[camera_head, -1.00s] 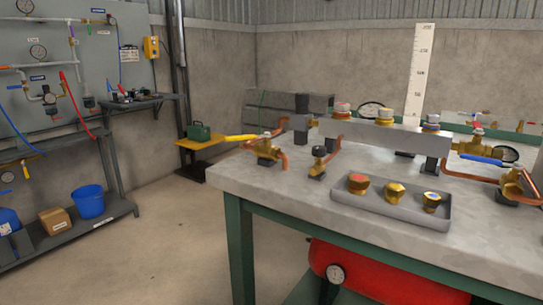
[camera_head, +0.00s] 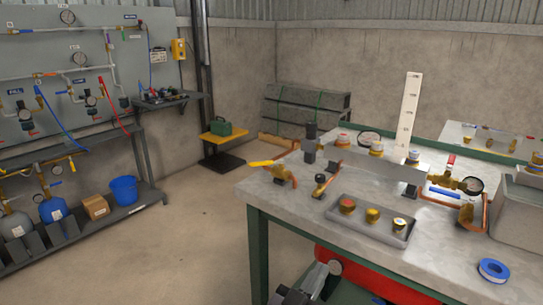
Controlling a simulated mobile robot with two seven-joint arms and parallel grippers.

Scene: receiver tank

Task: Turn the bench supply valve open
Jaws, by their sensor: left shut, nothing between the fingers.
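At the bench's left end, a brass valve (camera_head: 283,174) has a yellow lever (camera_head: 261,163) pointing left. At the right, a brass valve (camera_head: 466,211) has a blue lever (camera_head: 444,191) lying roughly level. My left gripper (camera_head: 314,279) shows at the bottom edge, in front of and below the bench top. It is shut and empty, apart from both valves. My right gripper is out of view.
A grey tray (camera_head: 369,237) with several brass fittings lies near the bench front. A blue tape roll (camera_head: 494,270) and a grey bin (camera_head: 519,212) are at the right. A red tank (camera_head: 372,279) lies under the bench. Open floor (camera_head: 195,250) is left of the bench.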

